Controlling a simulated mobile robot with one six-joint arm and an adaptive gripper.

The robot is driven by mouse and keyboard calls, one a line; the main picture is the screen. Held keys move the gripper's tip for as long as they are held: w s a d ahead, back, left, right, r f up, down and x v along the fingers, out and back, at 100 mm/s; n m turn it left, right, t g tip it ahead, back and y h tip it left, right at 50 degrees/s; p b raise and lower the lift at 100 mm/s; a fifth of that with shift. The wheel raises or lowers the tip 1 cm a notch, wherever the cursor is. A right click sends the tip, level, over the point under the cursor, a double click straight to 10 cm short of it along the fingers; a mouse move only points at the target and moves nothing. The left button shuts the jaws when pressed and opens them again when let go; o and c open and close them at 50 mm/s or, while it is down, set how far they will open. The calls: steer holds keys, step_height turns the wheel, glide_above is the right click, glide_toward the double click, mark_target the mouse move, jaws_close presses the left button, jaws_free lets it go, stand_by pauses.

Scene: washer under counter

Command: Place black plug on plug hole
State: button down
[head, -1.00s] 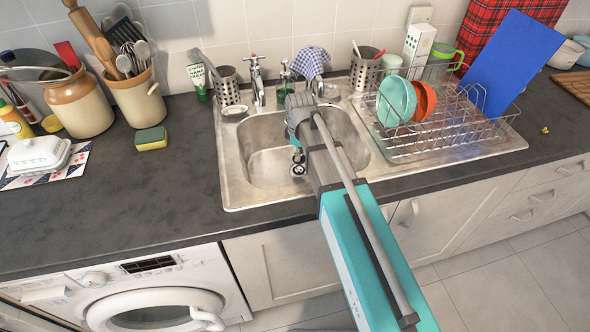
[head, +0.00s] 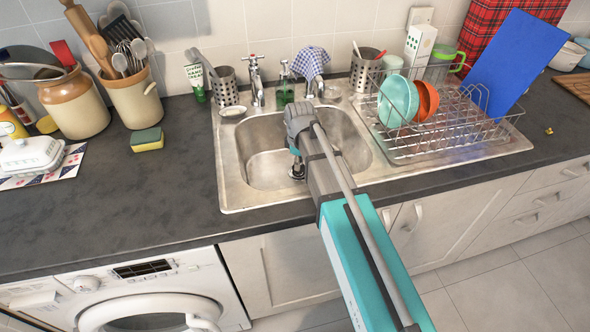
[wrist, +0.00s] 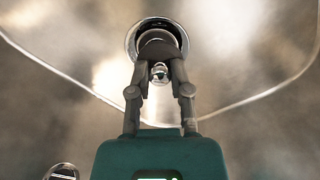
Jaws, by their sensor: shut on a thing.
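The steel sink (head: 262,192) is set in the dark counter. Its plug hole has a bright metal ring (wrist: 131,38), seen at the top of the wrist view. My gripper (wrist: 160,52) reaches down into the basin, its fingers closed together over this ring. It is shut on the black plug (head: 297,173), a small dark shape low in the basin in the head view. The fingers hide most of the plug in the wrist view. I cannot tell whether the plug touches the hole or is held just above it.
Taps (head: 256,82) stand behind the basin. A wire dish rack (head: 450,130) with bowls is on the drainer to the right. A sponge (head: 147,139) lies on the counter to the left.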

steer(key=shift+f+b, duration=0.7)
steer(key=shift+f, duration=0.3)
steer(key=shift+f, duration=0.15)
steer(key=c, duration=0.6)
jaws_free()
steer(key=shift+o, duration=0.2)
step_height(320, 180, up, 12)
steer(key=p, duration=1.2)
steer(key=shift+r, duration=0.2)
